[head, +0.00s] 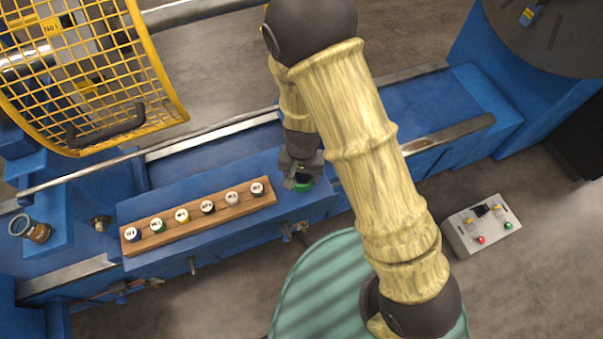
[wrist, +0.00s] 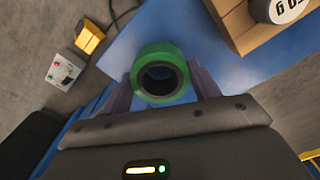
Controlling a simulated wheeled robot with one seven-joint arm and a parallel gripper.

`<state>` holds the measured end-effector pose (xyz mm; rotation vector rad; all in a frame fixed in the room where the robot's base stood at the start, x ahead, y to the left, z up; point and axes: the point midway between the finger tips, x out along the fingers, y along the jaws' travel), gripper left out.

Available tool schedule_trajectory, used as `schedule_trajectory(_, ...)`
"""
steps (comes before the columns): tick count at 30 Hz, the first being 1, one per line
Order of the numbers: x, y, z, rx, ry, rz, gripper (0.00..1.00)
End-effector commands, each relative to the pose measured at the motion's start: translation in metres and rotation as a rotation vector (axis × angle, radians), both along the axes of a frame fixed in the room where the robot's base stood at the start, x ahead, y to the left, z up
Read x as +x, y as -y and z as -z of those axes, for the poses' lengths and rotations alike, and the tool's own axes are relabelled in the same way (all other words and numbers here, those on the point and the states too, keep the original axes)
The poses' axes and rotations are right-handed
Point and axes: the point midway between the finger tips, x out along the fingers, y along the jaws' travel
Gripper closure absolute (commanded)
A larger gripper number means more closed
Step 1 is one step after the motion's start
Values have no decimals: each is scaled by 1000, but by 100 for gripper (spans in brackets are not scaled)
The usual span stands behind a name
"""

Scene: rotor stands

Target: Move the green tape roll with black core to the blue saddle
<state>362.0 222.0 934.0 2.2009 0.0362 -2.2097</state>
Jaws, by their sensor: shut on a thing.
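The green tape roll with black core (wrist: 160,52) sits between the two fingers of my gripper (wrist: 163,88) in the wrist view. The fingers are shut on its sides, and its round opening faces the camera. In the head view only a little of the green roll (head: 303,187) shows under my gripper (head: 302,178). The blue saddle (head: 314,203) is the flat blue block of the machine below it; its surface also shows in the wrist view (wrist: 205,62). The roll is over the saddle's right part. I cannot tell whether it touches the surface.
A wooden rack (head: 200,217) with several labelled caps lies on the saddle, left of my gripper. A brown roll-like item (head: 38,232) stands at far left. A yellow mesh guard (head: 150,70) rises at upper left. A grey control box (head: 481,225) is at right.

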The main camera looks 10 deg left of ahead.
Motion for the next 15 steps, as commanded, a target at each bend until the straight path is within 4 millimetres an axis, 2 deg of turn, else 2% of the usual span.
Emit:
schedule_trajectory(11, 0, 0, 3, 0, 0, 1, 59)
schedule_trajectory(12, 0, 0, 3, 0, 0, 1, 31)
schedule_trajectory(15, 0, 0, 3, 0, 0, 2, 14)
